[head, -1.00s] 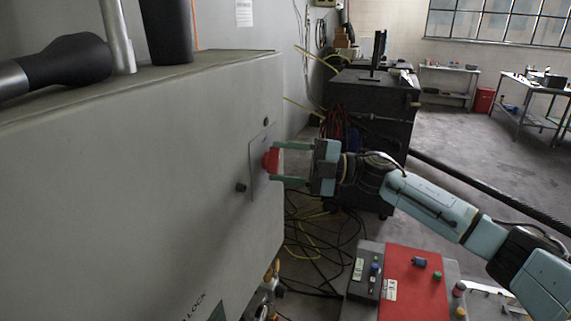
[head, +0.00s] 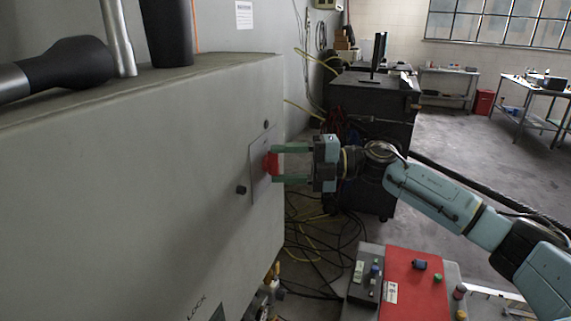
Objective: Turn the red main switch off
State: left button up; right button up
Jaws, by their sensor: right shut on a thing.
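My right gripper (head: 277,164) comes in from the right and is level with the switch. Its two green fingers lie above and below the red knob and are shut on it. The fingertips partly cover the knob, and its exact turn angle is hard to read. My left gripper is not in view.
A red and grey control box (head: 405,268) with buttons stands below my right arm. A dark cart (head: 375,100) with a monitor stands behind the gripper. Loose cables (head: 315,235) lie on the floor beside the cabinet. A black handle (head: 65,62) lies on the cabinet top.

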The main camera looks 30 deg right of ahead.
jog(key=o, duration=1)
jog(key=b+v, duration=0.3)
jog(key=v, duration=1)
jog(key=shift+s+d, duration=0.15)
jog(key=shift+d, duration=0.05)
